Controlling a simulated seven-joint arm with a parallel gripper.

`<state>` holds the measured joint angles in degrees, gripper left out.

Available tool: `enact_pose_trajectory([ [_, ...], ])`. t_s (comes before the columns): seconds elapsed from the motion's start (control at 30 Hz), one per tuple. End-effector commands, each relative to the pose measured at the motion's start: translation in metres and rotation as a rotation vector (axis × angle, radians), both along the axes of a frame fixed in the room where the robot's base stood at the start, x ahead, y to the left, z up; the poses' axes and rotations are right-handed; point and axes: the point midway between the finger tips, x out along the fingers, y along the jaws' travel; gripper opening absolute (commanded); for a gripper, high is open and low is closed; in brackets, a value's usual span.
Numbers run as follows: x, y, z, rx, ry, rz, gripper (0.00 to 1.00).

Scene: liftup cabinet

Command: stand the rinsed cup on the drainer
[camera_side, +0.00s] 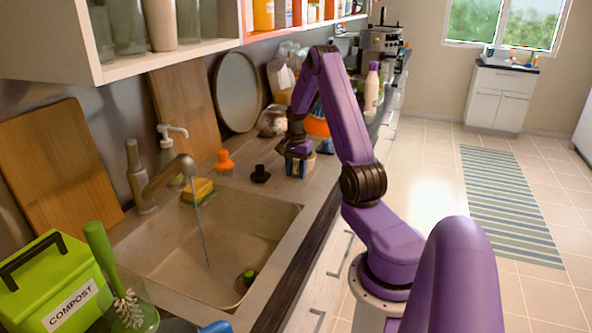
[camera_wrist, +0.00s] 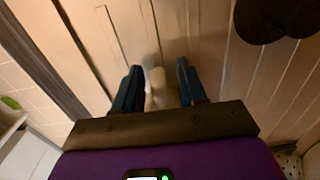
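My gripper (camera_side: 298,166) is low over the wooden counter, beyond the sink. In the wrist view its two dark blue fingers (camera_wrist: 160,88) stand apart, with a pale beige object (camera_wrist: 157,84) between them. This may be the cup, but it is blurred and partly hidden, and I cannot tell whether the fingers press on it. In the side view the fingers and wrist hide most of whatever is there. I cannot make out a drainer in either view.
Water runs from the tap (camera_side: 168,176) into the sink (camera_side: 215,232). A black stopper-like item (camera_side: 260,174) and an orange one (camera_side: 224,160) stand near my gripper. A sponge (camera_side: 198,192), a green compost bin (camera_side: 55,285) and a brush (camera_side: 105,255) are nearby. Shelves overhang the counter.

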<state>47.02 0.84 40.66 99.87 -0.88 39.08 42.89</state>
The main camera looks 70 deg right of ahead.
Motion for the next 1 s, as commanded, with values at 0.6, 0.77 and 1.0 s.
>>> enact_pose_trajectory([
  [0.6,0.001,0.000,0.039,-0.005,-0.004,0.000,0.46],
  [0.77,0.001,0.000,0.072,-0.004,-0.004,0.000,0.46],
  [1.0,0.001,0.001,0.109,-0.002,-0.002,0.000,0.46],
])
